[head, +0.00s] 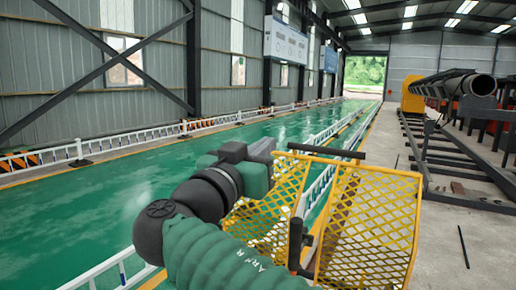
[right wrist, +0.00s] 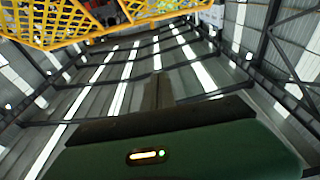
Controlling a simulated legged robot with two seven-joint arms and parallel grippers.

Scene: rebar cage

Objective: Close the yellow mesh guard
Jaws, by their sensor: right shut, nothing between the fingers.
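The yellow mesh guard (head: 370,222) stands at the lower right of the head view. Its two mesh panels are set at an angle, with a gap between them. A black bar (head: 327,151) runs along the top, and a black upright handle (head: 295,245) is at the gap. My right gripper (head: 263,150) is shut and empty, near the top left of the left panel; I cannot tell whether it touches it. In the right wrist view the shut fingers (right wrist: 158,90) point up the picture, and yellow mesh (right wrist: 60,22) crosses the top left. My left gripper is not in view.
A white rail (head: 335,130) runs behind the guard beside the green floor (head: 130,190). A large pipe (head: 470,84) lies on a rack at the right, with dark metal rails (head: 450,165) on the concrete below. The green floor at the left is clear.

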